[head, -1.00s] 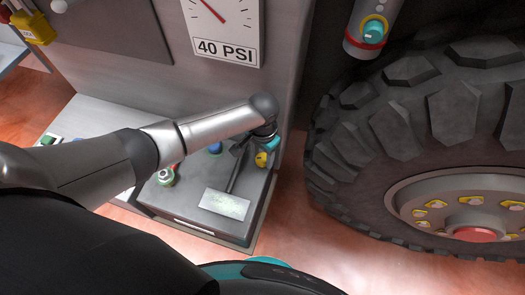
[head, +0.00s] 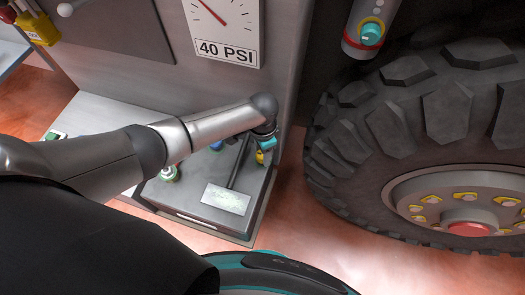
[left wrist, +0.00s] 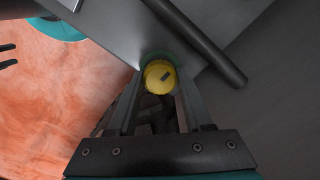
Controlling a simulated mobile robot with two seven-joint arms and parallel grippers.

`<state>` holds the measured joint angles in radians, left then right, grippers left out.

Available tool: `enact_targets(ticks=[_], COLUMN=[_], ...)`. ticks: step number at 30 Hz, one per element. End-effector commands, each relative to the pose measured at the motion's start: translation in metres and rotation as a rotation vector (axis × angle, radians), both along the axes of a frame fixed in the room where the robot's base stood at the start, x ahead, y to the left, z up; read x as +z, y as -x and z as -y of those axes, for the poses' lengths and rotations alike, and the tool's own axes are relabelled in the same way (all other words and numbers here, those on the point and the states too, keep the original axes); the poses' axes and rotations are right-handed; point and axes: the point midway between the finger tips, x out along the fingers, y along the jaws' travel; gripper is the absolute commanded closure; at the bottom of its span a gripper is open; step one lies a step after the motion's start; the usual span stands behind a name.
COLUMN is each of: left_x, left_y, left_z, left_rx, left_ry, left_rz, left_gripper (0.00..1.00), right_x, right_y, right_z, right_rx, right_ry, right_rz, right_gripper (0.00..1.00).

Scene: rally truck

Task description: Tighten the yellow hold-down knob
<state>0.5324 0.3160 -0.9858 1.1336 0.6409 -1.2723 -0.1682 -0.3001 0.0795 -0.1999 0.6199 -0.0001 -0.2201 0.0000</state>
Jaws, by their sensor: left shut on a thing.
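The yellow hold-down knob (head: 260,157) sits at the back right of the low grey metal box, beside a black bar. In the left wrist view the round knob (left wrist: 159,75) has a short dark mark on its face and a green rim behind it. My left gripper (left wrist: 157,82) is shut on the knob, with one finger on each side. In the head view the left gripper (head: 264,146) comes down over the knob, and the wrist partly hides it.
The black bar (head: 239,162) stands close left of the knob, above a pale plate (head: 226,199). A 40 PSI gauge panel (head: 222,25) rises behind. The big tyre (head: 420,130) is to the right.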

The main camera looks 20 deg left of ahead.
Motion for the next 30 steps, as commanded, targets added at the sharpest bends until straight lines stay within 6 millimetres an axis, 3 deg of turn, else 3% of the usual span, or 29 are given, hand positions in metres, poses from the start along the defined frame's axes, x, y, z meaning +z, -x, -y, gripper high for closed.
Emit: enact_targets(ticks=[5, 6, 13, 23, 30], left_x=[0.001, 0.001, 0.001, 0.004, 0.040], left_y=[-0.001, -0.001, -0.001, 0.000, -0.001], left_z=[0.000, 0.000, 0.000, 0.000, 0.000], left_rx=[0.000, 0.000, 0.001, 0.001, 0.001], left_ry=[0.001, 0.001, 0.001, 0.001, 0.002], left_rz=[0.002, 0.002, 0.002, 0.001, 0.003], left_gripper=[1.00, 0.46, 0.21, 0.19, 0.19], right_x=[0.000, 0.000, 0.000, 0.002, 0.017], right_y=[0.000, 0.000, 0.000, 0.000, 0.000], right_z=[0.000, 0.000, 0.000, 0.000, 0.000], right_rx=[0.000, 0.000, 0.000, 0.000, 0.000], right_ry=[0.000, 0.000, 0.000, 0.000, 0.000], right_rz=[0.000, 0.000, 0.000, 0.000, 0.000], right_gripper=[0.50, 0.50, 0.50, 0.50, 0.50])
